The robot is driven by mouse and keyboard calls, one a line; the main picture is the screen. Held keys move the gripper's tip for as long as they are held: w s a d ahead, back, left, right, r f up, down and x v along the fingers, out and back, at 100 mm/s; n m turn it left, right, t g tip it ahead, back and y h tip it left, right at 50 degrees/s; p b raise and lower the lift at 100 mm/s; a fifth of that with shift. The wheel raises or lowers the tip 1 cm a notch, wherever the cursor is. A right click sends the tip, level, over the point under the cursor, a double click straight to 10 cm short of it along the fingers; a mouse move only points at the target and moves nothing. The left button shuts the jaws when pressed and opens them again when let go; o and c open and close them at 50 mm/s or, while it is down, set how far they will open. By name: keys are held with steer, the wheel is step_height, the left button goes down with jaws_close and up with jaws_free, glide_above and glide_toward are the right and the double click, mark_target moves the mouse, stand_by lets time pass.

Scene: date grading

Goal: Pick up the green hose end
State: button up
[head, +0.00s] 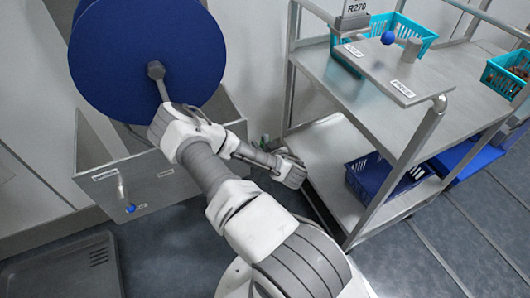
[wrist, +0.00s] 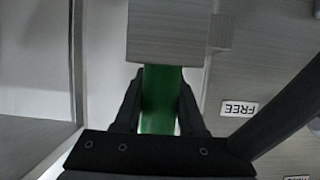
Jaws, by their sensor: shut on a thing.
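The green hose end (wrist: 160,105) shows in the wrist view as a green upright piece between the two dark fingers of my gripper (wrist: 162,85). The fingers press on it from both sides. Its upper end meets a grey block (wrist: 170,32); I cannot tell whether the two are joined. My fingers are not clear there.
A large blue disc (head: 148,60) stands over a grey trough (head: 165,190) at left. The metal cart (head: 440,75) at right holds teal baskets (head: 405,28) above and a blue basket (head: 383,190) below. A label reading FREE (wrist: 238,107) shows in the wrist view. Open floor lies at lower right.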

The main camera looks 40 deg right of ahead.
jaws_close()
steer(key=shift+r, duration=0.1)
steer(key=shift+r+p, duration=0.3)
steer(key=shift+r, duration=0.2)
steer(key=s+d+r+p, duration=0.4)
steer(key=r+p, duration=0.2)
steer(key=r, duration=0.2)
steer(key=s+d+r+p, duration=0.4)
steer(key=r+p, duration=0.2)
steer(key=r, duration=0.3)
steer(key=shift+s, duration=0.15)
